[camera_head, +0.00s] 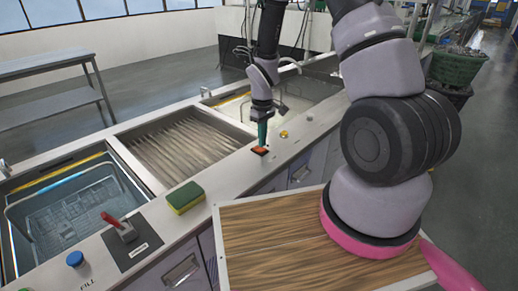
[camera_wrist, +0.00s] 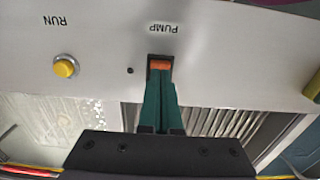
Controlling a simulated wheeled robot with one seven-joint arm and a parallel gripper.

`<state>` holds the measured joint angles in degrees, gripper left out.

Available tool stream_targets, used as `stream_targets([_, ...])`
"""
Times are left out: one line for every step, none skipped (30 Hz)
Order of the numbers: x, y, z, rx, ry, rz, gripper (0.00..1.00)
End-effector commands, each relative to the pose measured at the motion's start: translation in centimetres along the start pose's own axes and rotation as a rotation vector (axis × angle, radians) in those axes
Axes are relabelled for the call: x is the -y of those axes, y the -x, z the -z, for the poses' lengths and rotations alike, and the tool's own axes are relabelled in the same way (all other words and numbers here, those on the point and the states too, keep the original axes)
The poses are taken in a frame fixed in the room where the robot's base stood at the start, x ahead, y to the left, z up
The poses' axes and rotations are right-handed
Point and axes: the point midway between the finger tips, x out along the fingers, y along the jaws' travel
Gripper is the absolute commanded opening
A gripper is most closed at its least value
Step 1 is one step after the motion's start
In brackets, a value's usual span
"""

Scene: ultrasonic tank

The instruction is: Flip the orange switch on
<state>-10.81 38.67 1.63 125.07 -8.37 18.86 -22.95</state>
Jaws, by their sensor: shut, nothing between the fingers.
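The orange switch (camera_head: 260,150) sits in a dark frame on the light counter strip, in front of the ribbed basin. In the wrist view the orange switch (camera_wrist: 160,64) lies under the label PUMP, which reads upside down. My gripper (camera_head: 262,143) points down at the switch with its green fingers together and empty. In the wrist view the fingertips (camera_wrist: 160,84) reach the near edge of the switch and hide part of it. I cannot tell whether they touch it. Which way the switch is set is not clear.
A yellow button (camera_wrist: 66,67) labelled RUN is beside the switch. A green and yellow sponge (camera_head: 186,198), a red lever (camera_head: 118,226) and a blue knob (camera_head: 75,259) stand along the counter to the left. A basket (camera_head: 70,205) sits in the left tank.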

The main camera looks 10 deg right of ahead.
Motion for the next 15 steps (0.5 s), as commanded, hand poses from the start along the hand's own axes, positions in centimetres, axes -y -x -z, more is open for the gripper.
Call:
stream_targets([0.00, -0.09, 0.00, 0.000, 0.000, 0.000, 0.00])
stream_targets([0.00, -0.14, 0.00, 0.000, 0.000, 0.000, 0.00])
stream_targets([0.00, -0.20, 0.00, 0.000, 0.000, 0.000, 0.00])
stream_targets([0.00, -0.25, 0.00, 0.001, 0.000, 0.000, 0.00])
stream_targets([0.00, -0.30, 0.00, 0.001, 0.000, 0.000, 0.00])
stream_targets([0.00, -0.36, 0.00, 0.001, 0.000, 0.000, 0.00])
stream_targets([0.00, -0.41, 0.00, 0.000, 0.000, 0.000, 0.00])
stream_targets([0.00, -0.45, 0.01, 0.000, 0.000, 0.000, 0.00])
stream_targets([0.00, -0.52, 0.01, 0.000, 0.000, 0.000, 0.00])
stream_targets([0.00, -0.56, 0.01, 0.000, 0.000, 0.000, 0.00])
stream_targets([0.00, -0.61, 0.01, 0.000, 0.000, 0.000, 0.00])
stream_targets([0.00, -0.67, 0.02, 0.000, 0.000, 0.000, 0.00])
stream_targets([0.00, -0.71, 0.02, 0.000, 0.000, 0.000, 0.00])
stream_targets([-0.01, -0.75, 0.02, 0.000, 0.000, 0.000, 0.00])
stream_targets([-0.01, -0.81, 0.02, 0.000, 0.000, 0.000, 0.00])
